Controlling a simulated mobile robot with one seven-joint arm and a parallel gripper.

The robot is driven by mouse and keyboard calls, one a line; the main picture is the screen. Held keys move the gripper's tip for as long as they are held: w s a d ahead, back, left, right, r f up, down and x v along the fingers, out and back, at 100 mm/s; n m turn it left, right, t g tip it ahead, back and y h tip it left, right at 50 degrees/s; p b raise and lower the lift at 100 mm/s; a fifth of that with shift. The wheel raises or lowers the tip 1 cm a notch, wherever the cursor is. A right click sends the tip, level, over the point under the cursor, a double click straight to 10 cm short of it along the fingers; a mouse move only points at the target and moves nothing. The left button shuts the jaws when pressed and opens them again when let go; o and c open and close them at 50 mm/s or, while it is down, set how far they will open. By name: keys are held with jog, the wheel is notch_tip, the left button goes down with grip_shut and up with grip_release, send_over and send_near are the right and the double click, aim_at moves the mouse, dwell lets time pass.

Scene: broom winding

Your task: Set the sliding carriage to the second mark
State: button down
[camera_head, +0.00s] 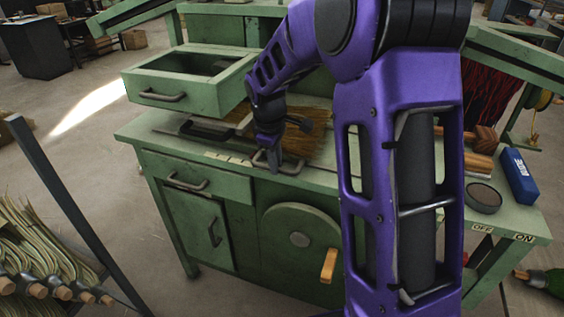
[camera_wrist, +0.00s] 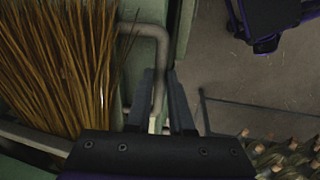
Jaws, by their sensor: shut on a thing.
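The sliding carriage shows as a grey bar handle (camera_head: 290,168) at the front edge of the green bench. The rest of the carriage is largely hidden by my arm and by bristles. My gripper (camera_head: 272,150) points down at the handle and is shut on it. In the wrist view, my gripper (camera_wrist: 166,90) has its two dark fingers on either side of the bent grey handle (camera_wrist: 157,50). Pale marks (camera_head: 228,159) lie on the bench's front edge, left of the handle. I cannot read them or tell which mark the carriage is level with.
Brown broom bristles (camera_head: 305,140) lie behind the handle and fill the left of the wrist view (camera_wrist: 55,65). An open drawer (camera_head: 170,98) stands at the back left. A blue box (camera_head: 517,175) and a round dark tin (camera_head: 483,198) sit at the right.

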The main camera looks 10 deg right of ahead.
jog(key=shift+w+a, duration=0.8)
jog(key=shift+a, duration=0.35)
jog(key=shift+s+d, duration=0.1)
jog(key=c, duration=0.8)
grip_release()
notch_tip(320, 180, up, 17)
jog(key=s+a+p, duration=0.1)
jog(key=s+p, duration=0.1)
jog(key=p, duration=0.1)
jog(key=shift+s+a, duration=0.35)
jog(key=shift+a, duration=0.05)
jog(key=shift+r, duration=0.1)
